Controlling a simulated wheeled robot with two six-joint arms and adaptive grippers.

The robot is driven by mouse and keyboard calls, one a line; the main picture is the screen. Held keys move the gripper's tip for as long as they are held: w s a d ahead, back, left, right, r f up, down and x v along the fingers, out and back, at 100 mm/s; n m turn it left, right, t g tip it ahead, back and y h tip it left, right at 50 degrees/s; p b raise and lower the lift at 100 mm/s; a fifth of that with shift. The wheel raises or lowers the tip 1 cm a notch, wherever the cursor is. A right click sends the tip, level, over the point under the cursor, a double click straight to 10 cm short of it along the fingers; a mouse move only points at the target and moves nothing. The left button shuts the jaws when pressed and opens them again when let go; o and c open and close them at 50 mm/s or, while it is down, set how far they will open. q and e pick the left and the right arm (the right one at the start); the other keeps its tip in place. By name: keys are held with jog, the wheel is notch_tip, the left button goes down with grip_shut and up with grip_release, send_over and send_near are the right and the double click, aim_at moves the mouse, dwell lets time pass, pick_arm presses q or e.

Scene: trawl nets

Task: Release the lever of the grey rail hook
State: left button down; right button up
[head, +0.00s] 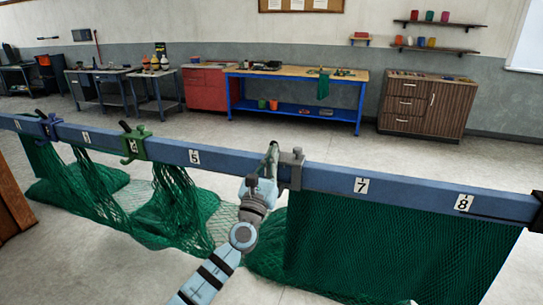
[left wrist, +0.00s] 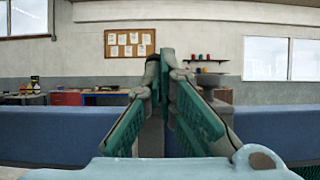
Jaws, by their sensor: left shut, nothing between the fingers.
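The grey rail hook (head: 291,172) sits clamped over the blue rail (head: 330,179), between the number 5 and number 7 labels. Its grey top shows above the rail; I cannot make out how its lever is set. My left gripper (head: 272,153) stands upright right beside the hook on its left, its fingertips at about the height of the rail's top. Its fingers are shut with nothing in them. In the left wrist view the green-padded fingers (left wrist: 163,75) point up and away, and cover part of a grey upright piece behind them. My right gripper is not in view.
A green hook (head: 133,144) and a dark blue hook (head: 47,126) sit further left on the rail. Green netting (head: 390,240) hangs from the rail on the right, and more lies heaped on the floor at left. A workbench (head: 295,75) stands well behind.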

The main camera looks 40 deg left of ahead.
pick_arm(q)
jog(key=shift+w+r, duration=0.2)
jog(key=shift+r, duration=0.3)
dwell(0.7)
jog(key=shift+w+a+r+p, duration=0.25)
jog(key=shift+w+r+p, duration=0.15)
jog(key=shift+w+r, duration=0.25)
jog(key=s+d+r+p, duration=0.4)
jog(key=s+r+p, duration=0.2)
jog(key=s, duration=0.5)
jog(key=shift+s+r, duration=0.25)
jog(key=shift+s, duration=0.15)
